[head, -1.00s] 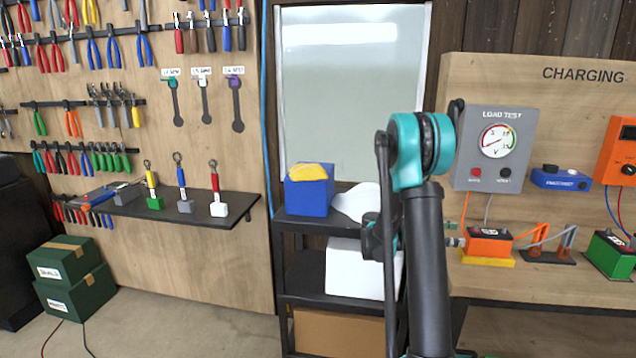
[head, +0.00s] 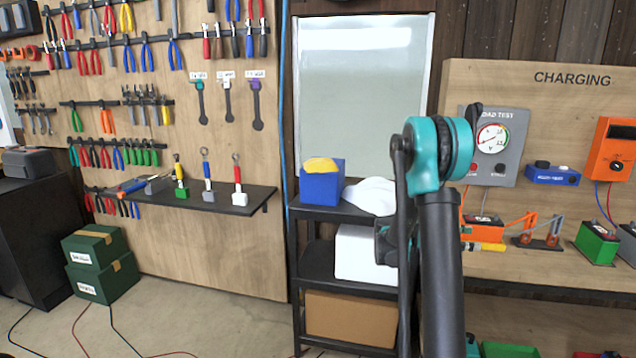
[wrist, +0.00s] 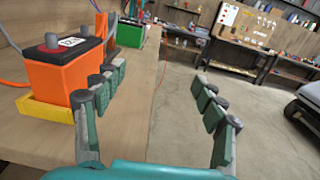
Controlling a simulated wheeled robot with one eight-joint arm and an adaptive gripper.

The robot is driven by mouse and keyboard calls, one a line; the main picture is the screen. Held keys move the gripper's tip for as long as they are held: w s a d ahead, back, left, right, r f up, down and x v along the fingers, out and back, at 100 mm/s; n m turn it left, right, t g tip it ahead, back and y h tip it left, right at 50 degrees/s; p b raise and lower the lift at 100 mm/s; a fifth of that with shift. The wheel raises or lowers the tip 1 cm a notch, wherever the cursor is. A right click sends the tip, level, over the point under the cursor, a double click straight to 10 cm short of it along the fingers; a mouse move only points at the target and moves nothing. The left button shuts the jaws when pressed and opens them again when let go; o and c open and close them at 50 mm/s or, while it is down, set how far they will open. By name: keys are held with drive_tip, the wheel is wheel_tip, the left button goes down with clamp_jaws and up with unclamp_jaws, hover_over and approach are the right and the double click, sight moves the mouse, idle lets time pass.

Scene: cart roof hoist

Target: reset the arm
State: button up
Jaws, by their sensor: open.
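In the head view my gripper's fingers are not clearly visible, hidden around the arm.
The charging bench (head: 560,274) holds a green battery (head: 597,243) and a load-test panel (head: 508,170). A black shelf rack (head: 318,262) with a blue bin (head: 322,188) stands left of my arm. Green boxes (head: 100,265) sit on the floor at left. Open floor lies between.

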drive_tip(key=w+a+r+n+t+y, duration=0.1)
drive_tip(key=w+a+r+n+t, duration=0.35)
drive_tip(key=r+n+t, duration=0.45)
drive_tip(key=w+a+r+n+t, duration=0.3)
drive_tip(key=w+r+n+t, duration=0.3)
drive_tip(key=n+t, duration=0.35)
drive_tip(key=a+f+n+t+y, duration=0.2)
drive_tip(key=a+n+t+y, duration=0.3)
drive_tip(key=a+n+y, duration=1.15)
drive_tip(key=s+a+f+n+g+y, duration=0.1)
drive_tip(key=s+a+f+n+g, duration=0.25)
drive_tip(key=s+f+n, duration=0.3)
drive_tip(key=s+a+f+n+g+y, duration=0.2)
drive_tip(key=s+f+n+g, duration=0.25)
drive_tip(key=f+n, duration=0.35)
drive_tip(key=s+d+f+n+g+h, duration=0.1)
drive_tip(key=s+f+n+g, duration=0.2)
drive_tip(key=s+f, duration=0.3)
drive_tip(key=s+d+f+n+g+h, duration=0.2)
drive_tip(key=s+f, duration=0.5)
drive_tip(key=s, duration=0.8)
drive_tip(key=shift+d+f+n+g, duration=0.15)
drive_tip(key=shift+d+n+g, duration=0.1)
drive_tip(key=shift+n+g, duration=0.8)
